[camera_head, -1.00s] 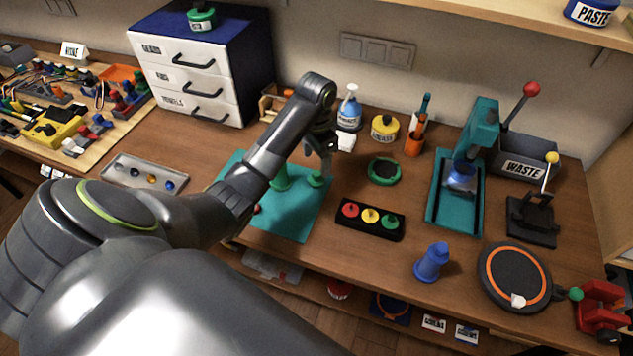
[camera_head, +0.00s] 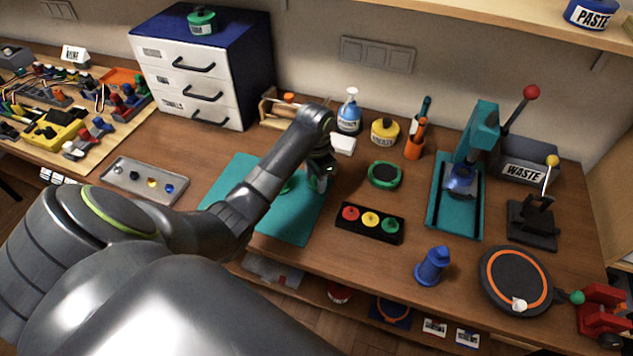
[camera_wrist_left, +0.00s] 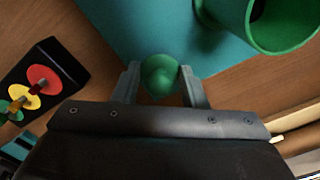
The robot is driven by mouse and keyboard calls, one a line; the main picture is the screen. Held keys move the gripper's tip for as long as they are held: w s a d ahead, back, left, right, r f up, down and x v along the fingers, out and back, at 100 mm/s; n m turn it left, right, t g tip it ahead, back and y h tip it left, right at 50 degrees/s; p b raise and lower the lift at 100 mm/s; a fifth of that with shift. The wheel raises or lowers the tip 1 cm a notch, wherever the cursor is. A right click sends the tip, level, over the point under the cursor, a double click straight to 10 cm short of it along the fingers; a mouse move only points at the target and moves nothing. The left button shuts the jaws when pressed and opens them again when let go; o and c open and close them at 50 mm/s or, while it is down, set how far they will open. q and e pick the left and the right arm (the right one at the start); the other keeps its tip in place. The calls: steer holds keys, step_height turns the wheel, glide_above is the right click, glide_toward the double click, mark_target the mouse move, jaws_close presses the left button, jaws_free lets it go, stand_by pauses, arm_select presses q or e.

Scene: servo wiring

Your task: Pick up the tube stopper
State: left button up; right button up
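The tube stopper (camera_wrist_left: 160,76) is green and rounded, seen from above in the left wrist view between the fingers of my left gripper (camera_wrist_left: 161,86). No clear gap shows on either side, so I cannot tell whether the fingers press on it. In the head view my left gripper (camera_head: 321,182) is low over the teal mat (camera_head: 299,222), and its arm hides the stopper. A green hollow tube (camera_wrist_left: 284,25) stands on the mat beside the gripper. It is mostly hidden by my arm in the head view. My right gripper is not in view.
A black holder (camera_head: 369,231) with red, yellow and green pieces lies right of the mat. A grey tray (camera_head: 144,190) is at left. A blue piece (camera_head: 432,264) stands front right.

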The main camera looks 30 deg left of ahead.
arm_select(q)
steer(key=shift+c, duration=1.4)
